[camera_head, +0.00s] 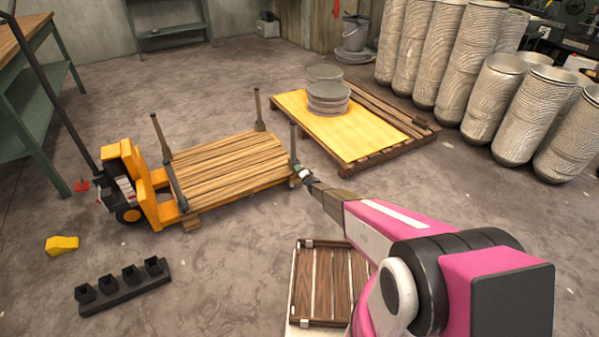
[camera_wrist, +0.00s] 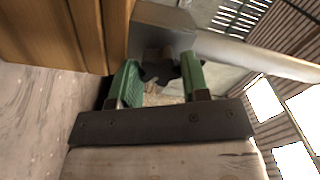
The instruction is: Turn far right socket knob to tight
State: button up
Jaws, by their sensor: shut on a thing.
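My gripper (camera_head: 303,174) is at the foot of the upright post (camera_head: 293,143) at the near right corner of the wooden load on the pallet truck. In the wrist view my gripper (camera_wrist: 162,78) has its two green fingers on either side of a small dark knob (camera_wrist: 158,71), shut on it. The knob sits against the grey metal socket (camera_wrist: 160,28), from which the grey post (camera_wrist: 255,58) runs off to the right. The fingers hide part of the knob, and its turn angle is unclear. In the head view, the gripper hides the knob.
The wooden load (camera_head: 228,160) lies on the orange pallet truck (camera_head: 125,180). Another post (camera_head: 259,110) stands at its back right corner. A slatted wooden crate (camera_head: 330,282) lies in front on the floor.

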jog(key=o, duration=0.9)
jog(key=v, duration=1.1)
jog(key=shift+w, duration=0.1)
jog(key=s+d+r+g+h, duration=0.2)
jog(key=s+d+r+h, duration=0.3)
jog(key=d+r, duration=0.4)
jog(key=s+d+r+g+h, duration=0.2)
jog(key=s+d+r+h, duration=0.4)
jog(key=r, duration=0.5)
jog(key=s+d+r+n+g, duration=0.2)
jog(key=s+r, duration=0.4)
jog(key=s, duration=0.5)
jog(key=s+d+r+n+g, duration=0.2)
jog(key=s+r+g, duration=0.3)
jog(key=s, duration=0.6)
jog(key=s+d+r+n+g+y, duration=0.1)
jog(key=s+d+r+n+g, duration=0.1)
jog(key=s+r, duration=0.6)
jog(key=shift+s+d+r+n+g, duration=0.15)
jog(key=shift+s+d+g, duration=0.3)
jog(key=shift+s, duration=0.25)
jog(key=shift+s+d+r+n+g, duration=0.15)
jog(key=shift+s+d+g, duration=0.25)
jog(key=shift+s+g, duration=0.25)
